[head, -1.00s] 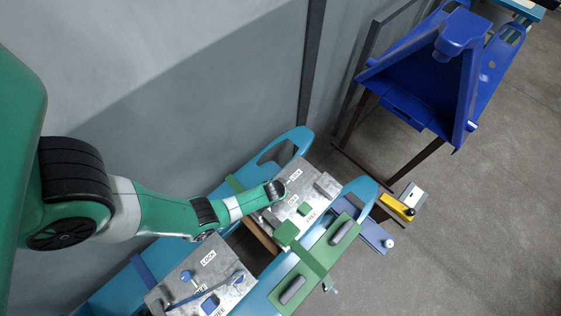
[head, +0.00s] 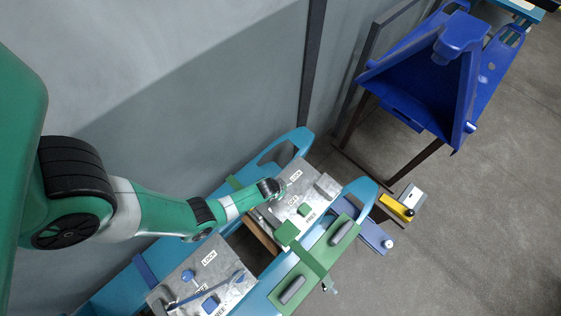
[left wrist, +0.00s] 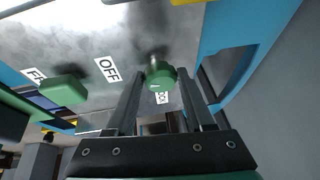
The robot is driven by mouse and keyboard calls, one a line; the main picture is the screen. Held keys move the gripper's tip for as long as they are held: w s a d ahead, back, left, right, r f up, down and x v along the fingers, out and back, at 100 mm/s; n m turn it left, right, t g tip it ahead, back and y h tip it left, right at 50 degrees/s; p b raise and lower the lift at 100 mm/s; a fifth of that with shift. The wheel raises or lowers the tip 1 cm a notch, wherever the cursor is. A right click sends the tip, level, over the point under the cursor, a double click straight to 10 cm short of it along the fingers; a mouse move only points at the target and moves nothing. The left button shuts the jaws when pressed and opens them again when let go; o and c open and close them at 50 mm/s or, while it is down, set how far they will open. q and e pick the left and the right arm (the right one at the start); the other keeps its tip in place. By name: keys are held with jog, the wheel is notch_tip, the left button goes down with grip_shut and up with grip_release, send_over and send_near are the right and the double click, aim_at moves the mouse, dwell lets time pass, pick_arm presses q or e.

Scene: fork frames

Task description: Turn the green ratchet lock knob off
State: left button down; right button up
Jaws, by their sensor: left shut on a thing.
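The green lock knob (left wrist: 160,75) shows in the left wrist view between the tips of my left gripper (left wrist: 160,88), which is shut on it. The knob is round, on a thin metal stem, with a small light mark on its face. A LOCK label is partly hidden behind it, and the OFF label (left wrist: 107,69) is to its left. In the head view my left gripper (head: 279,187) is at the upper left of the grey panel (head: 324,184), by the LOCK label, and hides the knob. My right gripper is not in view.
A second green knob (left wrist: 64,89) sits near the FREE label; it also shows in the head view (head: 303,209). A grey panel with blue knobs (head: 187,276) lies nearer. Green bars with dark handles (head: 342,232) run along the right. A wall (head: 150,100) stands behind.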

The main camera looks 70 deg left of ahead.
pick_arm(q)
jog(key=m, duration=0.1)
jog(key=m+h, duration=0.1)
jog(key=shift+s+a+m+t, duration=0.2)
jog(key=shift+m+t, duration=0.1)
jog(key=shift+m, duration=0.1)
jog(key=shift+a+m+h, duration=0.1)
jog(key=shift+m+h, duration=0.3)
jog(key=shift+m, duration=0.4)
jog(key=m, duration=0.2)
jog(key=m+h+b, duration=0.1)
jog(key=shift+a+f+m+t, duration=0.15)
jog(key=shift+a+m+t, duration=0.05)
jog(key=shift+m+t, duration=0.2)
jog(key=shift+a+m+h, duration=0.1)
jog(key=shift+m+h, duration=0.4)
jog(key=shift+m, duration=0.4)
jog(key=m+h, duration=0.1)
jog(key=m, duration=0.1)
jog(key=shift+w+a+m, duration=0.1)
jog(key=shift+m, duration=0.2)
jog(key=shift+a+m+g+h, duration=0.1)
jog(key=shift+m+g+h, duration=0.45)
jog(key=shift+m, duration=0.85)
jog(key=shift+w, duration=0.1)
jog(key=shift+c, duration=1.4)
grip_release()
